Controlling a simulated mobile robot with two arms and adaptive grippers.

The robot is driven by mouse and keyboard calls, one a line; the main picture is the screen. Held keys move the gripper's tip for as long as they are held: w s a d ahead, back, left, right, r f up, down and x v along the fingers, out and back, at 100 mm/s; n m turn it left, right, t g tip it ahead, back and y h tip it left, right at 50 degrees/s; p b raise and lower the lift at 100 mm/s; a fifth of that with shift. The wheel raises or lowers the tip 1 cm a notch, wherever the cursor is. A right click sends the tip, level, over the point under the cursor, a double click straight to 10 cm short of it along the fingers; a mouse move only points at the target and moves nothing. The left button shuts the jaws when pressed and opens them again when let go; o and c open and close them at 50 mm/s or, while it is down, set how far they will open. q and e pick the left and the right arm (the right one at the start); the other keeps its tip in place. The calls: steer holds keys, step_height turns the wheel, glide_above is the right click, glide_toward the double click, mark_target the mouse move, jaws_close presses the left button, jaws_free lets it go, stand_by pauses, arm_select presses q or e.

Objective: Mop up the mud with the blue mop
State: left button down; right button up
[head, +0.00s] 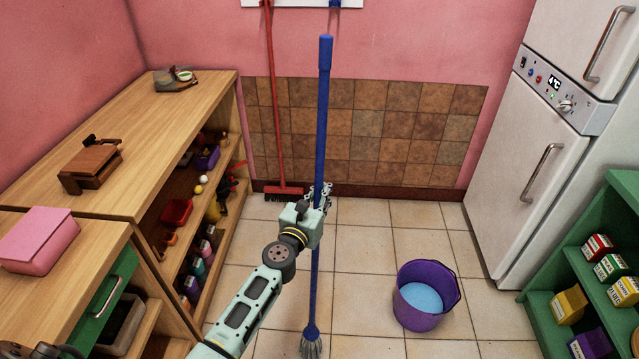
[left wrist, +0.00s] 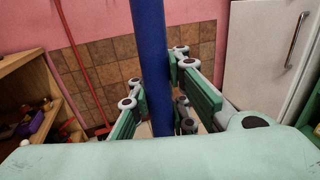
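The blue mop (head: 323,110) stands upright in the middle of the head view, its grey strands (head: 311,346) down at the tiled floor. My left gripper (head: 318,197) is shut around the mop's handle below its middle. In the left wrist view, the blue handle (left wrist: 150,50) runs between the two fingers of the left gripper (left wrist: 160,105), which close on it from both sides. I cannot tell whether the strands touch the floor. No mud shows in either view.
A purple bucket (head: 425,310) with bluish water stands on the floor to the right. A red broom (head: 275,110) hangs at the back wall. Wooden shelves (head: 215,100) line the left; a white fridge (head: 530,150) and green shelf (head: 580,235) stand right. The floor between is mostly clear.

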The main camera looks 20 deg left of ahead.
arm_select(q)
steer(key=s+d+b, duration=0.2)
steer(key=s+d, duration=0.6)
steer(key=s, duration=0.4)
steer(key=s+d+b, duration=0.2)
steer(key=s+d, duration=0.7)
steer(key=s, duration=0.3)
steer(key=shift+s+d, duration=0.2)
steer(key=shift+s, duration=0.05)
stand_by(1.3)
